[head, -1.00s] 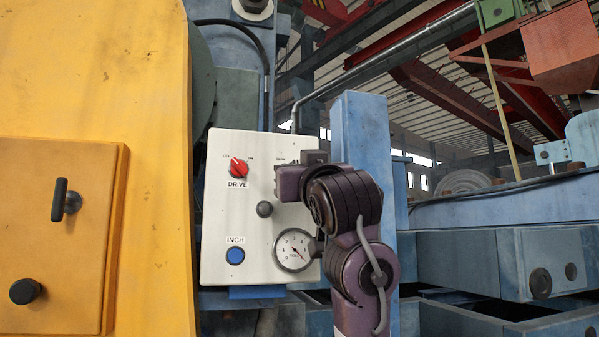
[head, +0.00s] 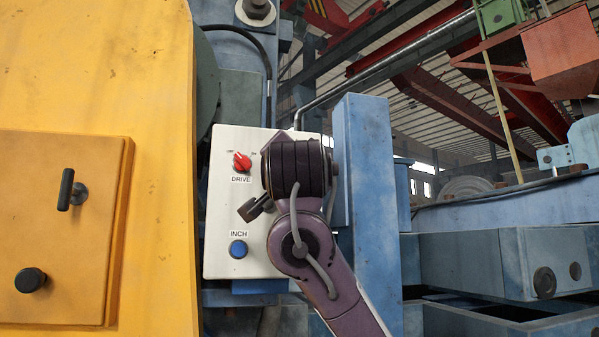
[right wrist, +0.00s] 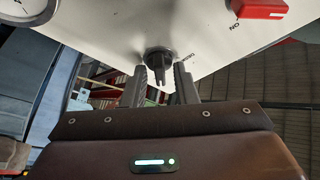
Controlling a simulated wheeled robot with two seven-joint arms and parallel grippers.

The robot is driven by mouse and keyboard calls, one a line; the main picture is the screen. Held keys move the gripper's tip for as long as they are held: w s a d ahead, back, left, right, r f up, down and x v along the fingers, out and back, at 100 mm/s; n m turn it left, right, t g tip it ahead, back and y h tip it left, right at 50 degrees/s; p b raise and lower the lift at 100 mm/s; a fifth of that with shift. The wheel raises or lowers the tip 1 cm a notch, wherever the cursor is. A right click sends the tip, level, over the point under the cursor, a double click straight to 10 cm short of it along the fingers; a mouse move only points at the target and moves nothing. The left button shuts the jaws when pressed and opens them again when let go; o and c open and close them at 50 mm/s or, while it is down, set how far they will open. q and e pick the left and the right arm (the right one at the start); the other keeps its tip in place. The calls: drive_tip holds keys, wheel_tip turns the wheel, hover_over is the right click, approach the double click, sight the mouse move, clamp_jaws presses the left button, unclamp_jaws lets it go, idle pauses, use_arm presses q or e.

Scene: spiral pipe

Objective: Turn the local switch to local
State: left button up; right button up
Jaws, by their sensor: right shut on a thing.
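The white control panel (head: 220,220) faces me, with its top-right part and gauge area hidden behind my right arm in the head view. In the right wrist view, a black knob (right wrist: 158,56) stands out near the panel's corner, with partly legible small lettering beside it. My right gripper (right wrist: 160,82) is shut on this black knob, one finger on each side. My left gripper is not in view.
A red DRIVE switch (head: 242,162) and a blue INCH button (head: 238,249) are on the panel's left side. The gauge (right wrist: 25,8) shows in the right wrist view. A yellow housing (head: 100,70) stands left, a blue post (head: 365,180) right, close to my arm.

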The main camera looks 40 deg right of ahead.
drive_tip(key=shift+w+f+m+g, duration=0.1)
drive_tip(key=shift+m+g, duration=0.2)
drive_tip(key=shift+m, duration=0.3)
drive_tip(key=o, duration=0.6)
drive_tip(key=shift+o, duration=0.2)
drive_tip(key=shift+w, duration=0.1)
drive_tip(key=shift+b, duration=0.35)
drive_tip(key=b+v, duration=0.4)
drive_tip(key=v, duration=0.3)
drive_tip(key=shift+s+a+f+b, duration=0.15)
drive_tip(key=shift+s+a+b, duration=0.05)
drive_tip(key=shift+a+b, duration=0.1)
